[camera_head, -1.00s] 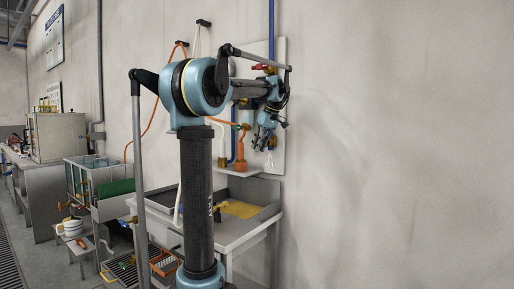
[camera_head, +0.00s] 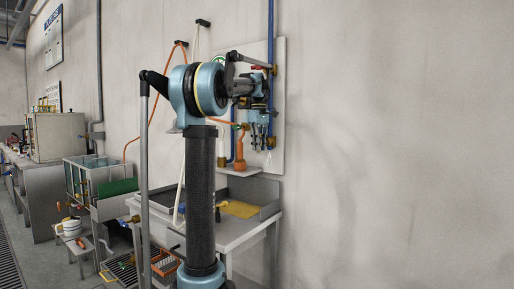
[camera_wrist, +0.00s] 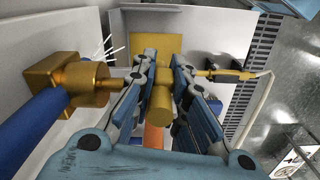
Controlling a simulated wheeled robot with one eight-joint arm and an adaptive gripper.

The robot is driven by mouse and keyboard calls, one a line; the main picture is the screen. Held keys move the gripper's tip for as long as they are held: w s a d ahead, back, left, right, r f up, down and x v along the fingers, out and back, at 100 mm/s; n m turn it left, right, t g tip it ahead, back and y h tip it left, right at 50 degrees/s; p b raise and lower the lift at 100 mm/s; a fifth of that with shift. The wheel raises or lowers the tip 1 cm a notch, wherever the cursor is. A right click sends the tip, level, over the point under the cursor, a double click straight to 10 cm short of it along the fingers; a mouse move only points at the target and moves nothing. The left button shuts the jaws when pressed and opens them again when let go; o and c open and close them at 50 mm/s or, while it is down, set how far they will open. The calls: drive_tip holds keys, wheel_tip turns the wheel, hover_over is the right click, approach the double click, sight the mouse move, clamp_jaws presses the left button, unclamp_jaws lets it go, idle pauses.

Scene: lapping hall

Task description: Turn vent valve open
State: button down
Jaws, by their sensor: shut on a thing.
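The vent valve looks to be the brass piece (camera_wrist: 160,98) between my fingers in the wrist view. Its rounded end faces the camera, and a thin brass stem joins it to a brass fitting (camera_wrist: 78,82) on a blue pipe at the left. My gripper (camera_wrist: 160,82) is shut on it from both sides, with the fingertips at its far part. In the head view my gripper (camera_head: 262,140) is at the wall panel, above the small shelf. It is small there and hides the valve, so I cannot tell the valve's turn angle.
An orange-bodied tool (camera_head: 239,151) stands on the shelf (camera_head: 240,170) just left of my gripper. A blue pipe (camera_head: 271,30) runs up the white panel (camera_head: 280,90). Below is a sink bench (camera_head: 240,230) with a yellow mat (camera_head: 240,209). The wall at right is bare.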

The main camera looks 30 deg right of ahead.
drive_tip(key=shift+w, duration=0.1)
drive_tip(key=c, duration=1.6)
unclamp_jaws()
drive_tip(key=shift+o, duration=0.2)
